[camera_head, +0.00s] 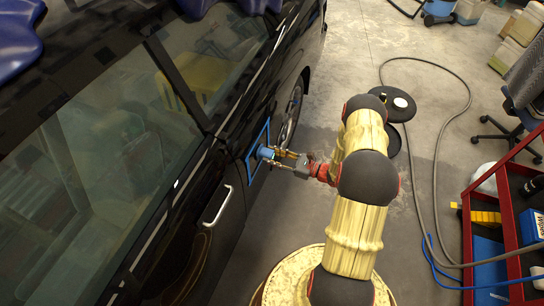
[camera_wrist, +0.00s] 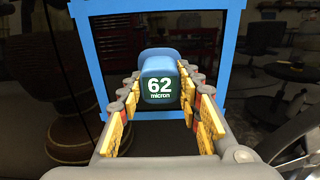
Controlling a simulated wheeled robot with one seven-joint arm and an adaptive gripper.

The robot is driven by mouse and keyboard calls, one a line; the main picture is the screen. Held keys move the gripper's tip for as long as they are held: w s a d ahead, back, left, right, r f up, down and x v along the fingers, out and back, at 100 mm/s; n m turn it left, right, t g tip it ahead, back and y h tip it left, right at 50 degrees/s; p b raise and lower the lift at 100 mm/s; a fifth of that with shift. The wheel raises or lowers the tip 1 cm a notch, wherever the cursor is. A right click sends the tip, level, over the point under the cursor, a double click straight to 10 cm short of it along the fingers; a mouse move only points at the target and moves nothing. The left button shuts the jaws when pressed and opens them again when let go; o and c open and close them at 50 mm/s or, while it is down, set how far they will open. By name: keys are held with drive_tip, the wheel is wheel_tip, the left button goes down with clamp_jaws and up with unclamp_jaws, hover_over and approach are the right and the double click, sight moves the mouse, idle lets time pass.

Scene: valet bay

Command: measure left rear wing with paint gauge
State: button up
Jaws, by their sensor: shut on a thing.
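The black car (camera_head: 225,235) stands on the left in the head view. A blue square outline (camera_head: 250,160) marks its side panel just before a wheel (camera_head: 291,112); its blue border also frames the wrist view (camera_wrist: 92,60). My gripper (camera_head: 278,157) is shut on the blue paint gauge (camera_head: 265,152), with the gauge inside the outline at the panel. In the wrist view the gauge (camera_wrist: 160,66) sits between the yellow-padded fingers, and its dark display reads "62 micron". The gauge's far face is hidden, so I cannot see the contact itself.
A red cart (camera_head: 468,235) with bottles stands at the right. A grey hose (camera_head: 440,125) loops over the floor near a round black item (camera_head: 398,104). An office chair (camera_head: 510,125) is at the right edge. Blue cloths (camera_head: 18,30) lie on the car roof.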

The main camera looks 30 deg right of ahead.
drive_tip(key=v, duration=0.8)
idle(0.6)
idle(0.4)
